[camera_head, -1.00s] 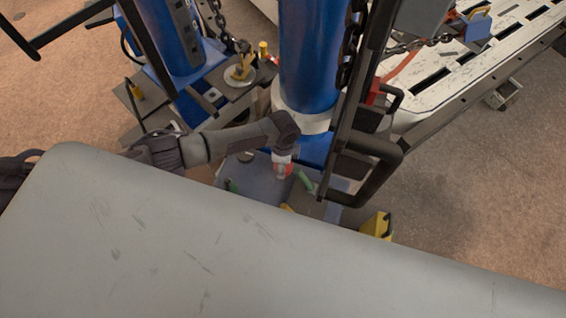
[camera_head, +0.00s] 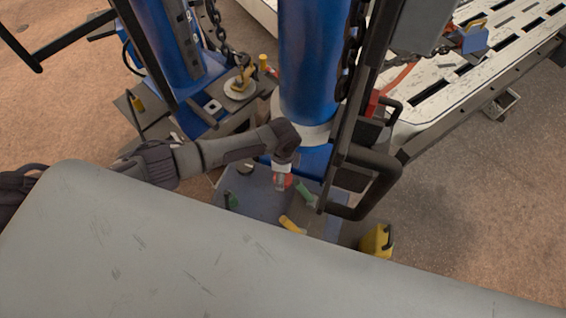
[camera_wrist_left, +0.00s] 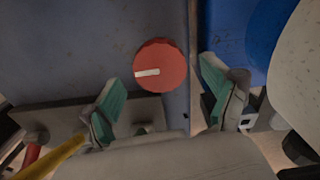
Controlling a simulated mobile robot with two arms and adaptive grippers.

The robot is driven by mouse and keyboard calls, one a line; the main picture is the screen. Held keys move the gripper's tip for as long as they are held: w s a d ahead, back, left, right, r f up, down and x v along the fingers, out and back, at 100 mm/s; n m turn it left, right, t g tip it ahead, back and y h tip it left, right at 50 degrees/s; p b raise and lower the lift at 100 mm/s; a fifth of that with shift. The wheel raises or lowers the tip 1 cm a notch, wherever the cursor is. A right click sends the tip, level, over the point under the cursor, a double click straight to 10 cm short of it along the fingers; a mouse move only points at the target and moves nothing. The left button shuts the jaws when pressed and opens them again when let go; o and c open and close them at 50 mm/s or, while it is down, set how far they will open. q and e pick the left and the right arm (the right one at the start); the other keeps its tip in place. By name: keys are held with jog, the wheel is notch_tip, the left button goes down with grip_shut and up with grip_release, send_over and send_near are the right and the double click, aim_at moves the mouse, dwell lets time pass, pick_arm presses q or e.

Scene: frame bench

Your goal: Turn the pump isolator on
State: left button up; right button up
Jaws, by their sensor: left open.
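The pump isolator is a round red knob (camera_wrist_left: 161,67) with a white bar mark on a blue-grey panel. In the wrist view its mark lies nearly level, running from near the centre to the left edge. My left gripper (camera_wrist_left: 164,90) is open, its green-padded fingers apart to the lower left and lower right of the knob. Nothing is between them, and the knob lies just beyond the tips. In the head view my left gripper (camera_head: 281,168) points down at the panel, with red showing at its end. My right gripper is in neither view.
The panel (camera_head: 258,198) also carries green handles (camera_head: 305,194) and a yellow one (camera_head: 291,225). A blue column (camera_head: 308,75) stands behind my gripper, and a black tubular handle (camera_head: 375,190) is close on its right. A grey surface (camera_head: 200,260) fills the foreground.

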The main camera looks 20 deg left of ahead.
pick_arm(q)
notch_tip(320, 180, up, 10)
dwell(0.3)
jog(key=shift+f, duration=0.15)
dwell(0.3)
